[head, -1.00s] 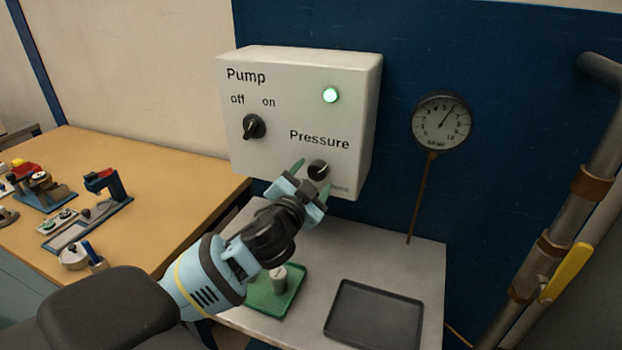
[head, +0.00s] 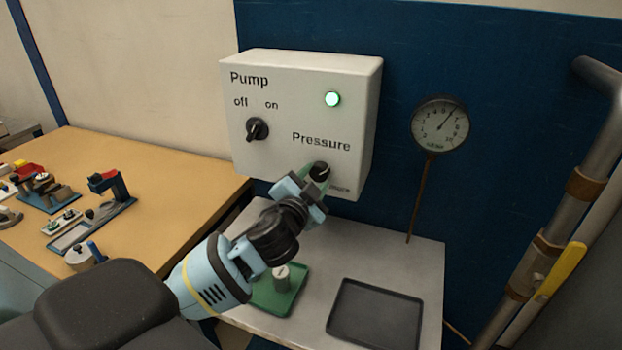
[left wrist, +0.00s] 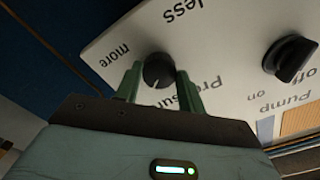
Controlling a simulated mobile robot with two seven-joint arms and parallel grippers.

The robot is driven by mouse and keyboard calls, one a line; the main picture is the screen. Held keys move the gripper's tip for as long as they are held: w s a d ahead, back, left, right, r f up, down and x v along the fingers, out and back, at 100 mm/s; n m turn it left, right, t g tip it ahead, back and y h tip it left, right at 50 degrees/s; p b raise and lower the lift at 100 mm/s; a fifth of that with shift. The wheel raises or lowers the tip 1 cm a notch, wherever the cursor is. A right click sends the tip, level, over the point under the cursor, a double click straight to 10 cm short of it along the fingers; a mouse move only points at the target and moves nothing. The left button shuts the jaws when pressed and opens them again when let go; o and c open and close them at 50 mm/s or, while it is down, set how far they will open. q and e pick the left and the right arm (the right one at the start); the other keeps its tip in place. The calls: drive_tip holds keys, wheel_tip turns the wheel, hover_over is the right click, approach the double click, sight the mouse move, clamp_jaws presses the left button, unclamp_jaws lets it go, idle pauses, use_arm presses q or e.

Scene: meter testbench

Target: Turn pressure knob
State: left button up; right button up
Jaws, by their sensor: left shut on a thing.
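The black pressure knob (head: 320,172) sits low on the right of the white pump box (head: 300,120). My left gripper (head: 316,180) is at the knob, shut on it. In the left wrist view, the green fingers stand on either side of the pressure knob (left wrist: 158,70), between the words "less" and "more". My right gripper is not in view.
Below the box, a grey table holds a green tray (head: 296,302) with a small cylinder (head: 281,277) and an empty dark tray (head: 350,312). A wooden bench (head: 180,190) with several parts is at left. Pipes with a yellow handle (head: 563,270) stand at right.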

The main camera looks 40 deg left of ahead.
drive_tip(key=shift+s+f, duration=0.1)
use_arm(q)
drive_tip(key=o, duration=1)
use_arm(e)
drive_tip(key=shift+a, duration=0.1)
use_arm(q)
drive_tip(key=shift+s+d, duration=0.15)
drive_tip(key=shift+s, duration=0.3)
drive_tip(key=shift+b+v, duration=0.35)
drive_tip(key=shift+v, duration=3.1)
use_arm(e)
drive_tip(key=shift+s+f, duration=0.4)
